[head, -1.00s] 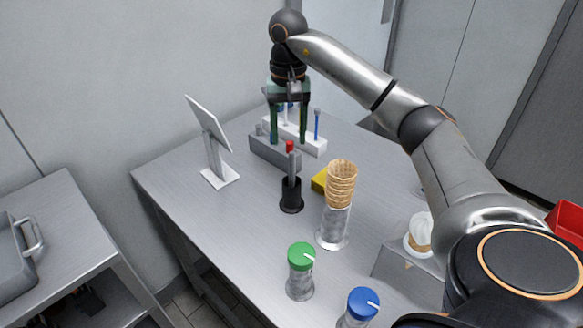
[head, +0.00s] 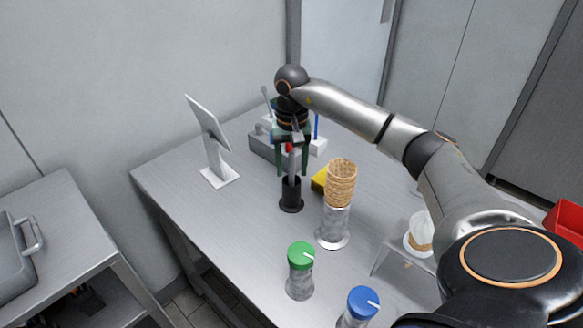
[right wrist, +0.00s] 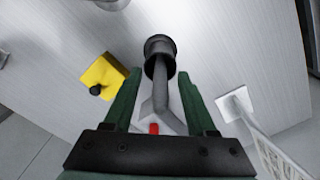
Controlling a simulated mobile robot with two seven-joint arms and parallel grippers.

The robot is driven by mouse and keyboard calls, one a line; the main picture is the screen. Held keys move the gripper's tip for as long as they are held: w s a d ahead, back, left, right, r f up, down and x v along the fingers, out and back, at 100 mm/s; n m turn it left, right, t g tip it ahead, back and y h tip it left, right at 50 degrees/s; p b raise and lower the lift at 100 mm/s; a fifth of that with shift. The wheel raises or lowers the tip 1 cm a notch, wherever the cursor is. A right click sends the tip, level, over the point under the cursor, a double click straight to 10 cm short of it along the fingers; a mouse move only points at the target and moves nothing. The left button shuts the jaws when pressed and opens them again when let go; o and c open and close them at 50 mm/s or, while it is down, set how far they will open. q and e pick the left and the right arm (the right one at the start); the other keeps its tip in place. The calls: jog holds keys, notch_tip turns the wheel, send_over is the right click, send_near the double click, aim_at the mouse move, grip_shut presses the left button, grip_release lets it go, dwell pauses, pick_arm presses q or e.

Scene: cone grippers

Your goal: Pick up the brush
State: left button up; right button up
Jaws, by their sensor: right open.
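The brush (head: 291,166) appears to be the grey tool with a red tip that stands upright in a black cup (head: 291,197) on the metal table. My right gripper (head: 292,172) is above the cup, pointing down, with one finger on each side of the grey handle. In the right wrist view the open fingers (right wrist: 158,82) flank the brush (right wrist: 161,97) with gaps on both sides. Its lower end is hidden inside the black cup (right wrist: 160,47). My left gripper is not in view.
Ice cream cones (head: 341,183) stand on a clear holder just right of the cup. A yellow block (head: 319,181) lies behind them. A tilted white panel (head: 208,125) stands at left. Green-lidded (head: 300,255) and blue-lidded (head: 363,302) jars are in front. A grey rack is behind the gripper.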

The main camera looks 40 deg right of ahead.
grip_shut()
jog(key=shift+r, duration=0.1)
dwell(0.6)
notch_tip(320, 180, up, 10)
jog(key=shift+f, duration=0.1)
dwell(0.5)
